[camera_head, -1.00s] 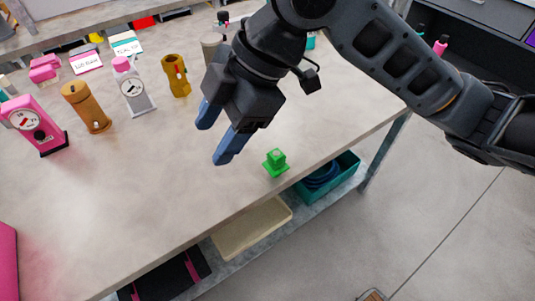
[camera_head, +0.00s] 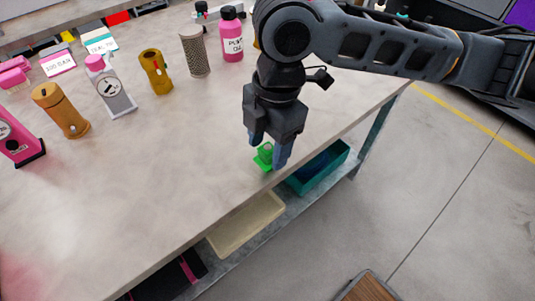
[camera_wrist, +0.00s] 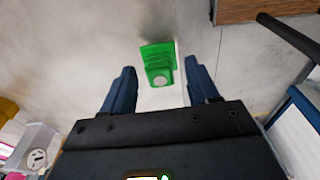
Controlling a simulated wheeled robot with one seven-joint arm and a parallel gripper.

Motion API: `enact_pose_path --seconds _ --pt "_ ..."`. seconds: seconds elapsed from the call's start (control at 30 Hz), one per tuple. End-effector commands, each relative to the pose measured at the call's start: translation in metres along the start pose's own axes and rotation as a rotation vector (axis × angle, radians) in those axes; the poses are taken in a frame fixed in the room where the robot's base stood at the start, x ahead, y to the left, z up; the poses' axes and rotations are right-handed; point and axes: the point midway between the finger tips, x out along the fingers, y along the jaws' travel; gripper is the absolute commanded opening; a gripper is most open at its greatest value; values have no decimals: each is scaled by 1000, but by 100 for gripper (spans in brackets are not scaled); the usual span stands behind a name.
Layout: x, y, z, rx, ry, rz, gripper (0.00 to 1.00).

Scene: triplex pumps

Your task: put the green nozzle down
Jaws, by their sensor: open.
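The green nozzle (camera_head: 263,156) stands on the grey workbench (camera_head: 170,160) near its front edge. It has a square base and a stepped upper part with a pale round top. My gripper (camera_head: 268,157) points down at the nozzle, its blue fingers apart. In the wrist view the green nozzle (camera_wrist: 159,64) lies ahead of and between the two open fingers (camera_wrist: 161,88), with no finger seen touching it. In the head view one finger partly covers the nozzle's right side.
A grey gauge unit (camera_head: 113,92), brown cylinder (camera_head: 61,110), brass part (camera_head: 155,72), mesh cylinder (camera_head: 194,52) and pink bottle (camera_head: 231,35) stand farther back. Below the front edge are a teal bin (camera_head: 318,170) and a beige tray (camera_head: 247,224). The bench's middle is clear.

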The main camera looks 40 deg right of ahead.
Motion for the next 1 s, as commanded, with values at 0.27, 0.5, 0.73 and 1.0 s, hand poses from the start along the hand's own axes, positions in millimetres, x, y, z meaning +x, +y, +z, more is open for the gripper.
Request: enact_pose_path --seconds 0.27,0.5,0.73,1.0 --pt "10 0 0 -1 1 0 60" --pt "10 0 0 -1 1 1 44" --pt "9 0 0 -1 1 1 22" --pt "9 0 0 -1 1 1 0"
